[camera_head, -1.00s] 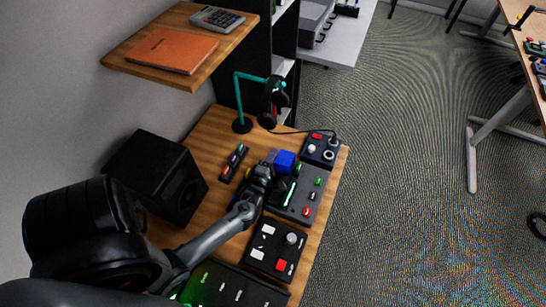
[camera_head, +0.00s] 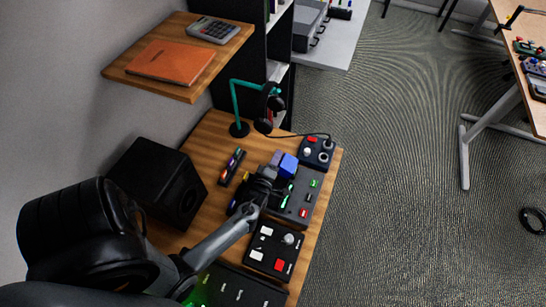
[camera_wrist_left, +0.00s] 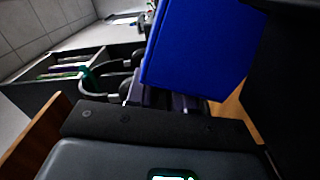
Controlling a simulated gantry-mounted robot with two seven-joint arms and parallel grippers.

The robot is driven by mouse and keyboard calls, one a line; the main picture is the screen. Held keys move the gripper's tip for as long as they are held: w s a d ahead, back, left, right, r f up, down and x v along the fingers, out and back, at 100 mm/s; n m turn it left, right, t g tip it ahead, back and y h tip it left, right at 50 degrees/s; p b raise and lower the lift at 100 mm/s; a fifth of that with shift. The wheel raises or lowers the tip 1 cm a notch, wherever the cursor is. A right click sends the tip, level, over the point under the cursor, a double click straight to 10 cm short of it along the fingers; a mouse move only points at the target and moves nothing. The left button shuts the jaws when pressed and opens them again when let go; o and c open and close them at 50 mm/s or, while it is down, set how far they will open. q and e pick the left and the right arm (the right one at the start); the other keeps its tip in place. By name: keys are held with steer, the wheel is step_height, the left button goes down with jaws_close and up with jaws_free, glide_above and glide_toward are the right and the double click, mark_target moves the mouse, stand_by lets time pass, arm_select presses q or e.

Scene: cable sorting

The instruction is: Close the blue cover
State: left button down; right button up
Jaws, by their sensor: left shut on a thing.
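The blue cover (camera_head: 288,165) stands raised at the back of the control panel with coloured switches (camera_head: 305,200). It shows large in the upper middle of the left wrist view (camera_wrist_left: 200,45), tilted. My left gripper (camera_head: 272,173) reaches in from the left and is shut on the blue cover, at its left side in the head view. The exact contact is hidden by the dark gripper. My right gripper is not in view.
A box with a knob and a red button (camera_head: 274,250) stands in front of the panel, and a small box (camera_head: 317,151) behind it. A headphone stand (camera_head: 238,110), a small rack (camera_head: 231,166) and a black speaker (camera_head: 160,180) stand on the desk.

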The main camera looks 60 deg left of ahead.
arm_select(q)
steer(key=shift+w+d+r+m, duration=0.35)
steer(key=shift+d+m, duration=0.1)
steer(key=shift+m, duration=0.35)
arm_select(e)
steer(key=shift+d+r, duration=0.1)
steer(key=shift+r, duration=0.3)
